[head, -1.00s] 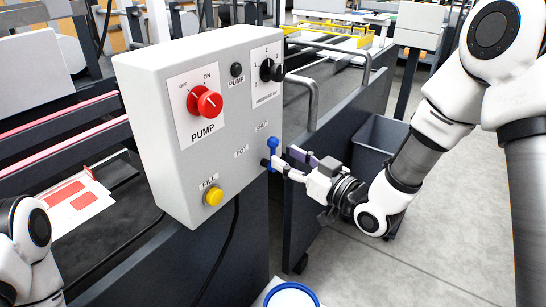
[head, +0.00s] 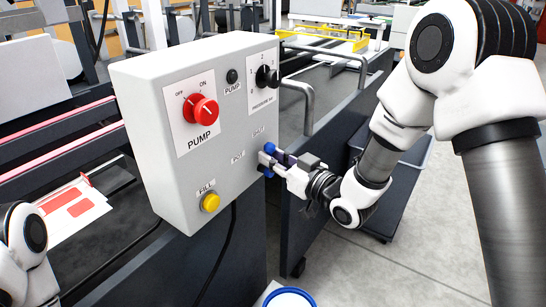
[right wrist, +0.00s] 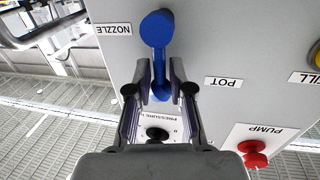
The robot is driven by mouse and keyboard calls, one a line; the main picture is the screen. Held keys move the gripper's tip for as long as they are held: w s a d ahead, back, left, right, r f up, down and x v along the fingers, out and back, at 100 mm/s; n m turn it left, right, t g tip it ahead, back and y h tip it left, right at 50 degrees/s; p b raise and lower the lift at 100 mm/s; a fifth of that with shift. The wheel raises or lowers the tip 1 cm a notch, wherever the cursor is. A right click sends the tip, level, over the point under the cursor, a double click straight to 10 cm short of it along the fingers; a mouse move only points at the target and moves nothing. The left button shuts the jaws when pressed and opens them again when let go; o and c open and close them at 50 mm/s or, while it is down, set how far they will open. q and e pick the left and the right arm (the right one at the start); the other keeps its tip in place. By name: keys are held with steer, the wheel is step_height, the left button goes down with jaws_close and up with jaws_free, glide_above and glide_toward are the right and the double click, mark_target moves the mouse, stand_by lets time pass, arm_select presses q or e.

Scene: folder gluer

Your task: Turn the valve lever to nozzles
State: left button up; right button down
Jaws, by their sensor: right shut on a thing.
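The blue valve lever (head: 270,147) is on the right side of the grey control box (head: 150,130). Its handle points up, towards the pressure dial. In the right wrist view, which sees the panel upside down, the lever (right wrist: 158,45) runs from its round pivot to its handle end between my fingers. The NOZZLE label (right wrist: 112,30) and POT label (right wrist: 223,82) lie on opposite sides of it. My right gripper (right wrist: 162,90) is shut on the handle; in the head view the gripper (head: 268,160) partly hides the lever. My left gripper is out of view.
The box also carries a red pump knob (head: 204,110), a black pressure dial (head: 264,75) and a yellow fill button (head: 210,202). A metal rail (head: 310,105) stands close behind my right gripper. Open floor (head: 440,230) lies to the right.

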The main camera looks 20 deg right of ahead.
steer(key=shift+r, duration=0.15)
steer(key=shift+w+d+r+m+p, duration=0.1)
steer(key=shift+w+d+m+p, duration=0.2)
steer(key=shift+m+p, duration=0.5)
steer(key=shift+w+d+f+m+g+p, duration=0.25)
steer(key=shift+d+m+g+p, duration=0.1)
steer(key=shift+m+p, duration=0.65)
steer(key=shift+w+d+f+m+g+p, duration=0.3)
steer(key=shift+m+p, duration=0.35)
steer(key=shift+m, duration=0.55)
steer(key=shift+w+d+f+m+g+p, duration=0.1)
steer(key=shift+w+d+m+g+p, duration=0.25)
steer(key=shift+m+p, duration=0.65)
steer(key=shift+s, duration=0.1)
steer(key=c, duration=1.1)
jaws_free()
steer(key=shift+c, duration=0.2)
steer(key=shift+o, duration=0.5)
steer(key=shift+d+f, duration=0.1)
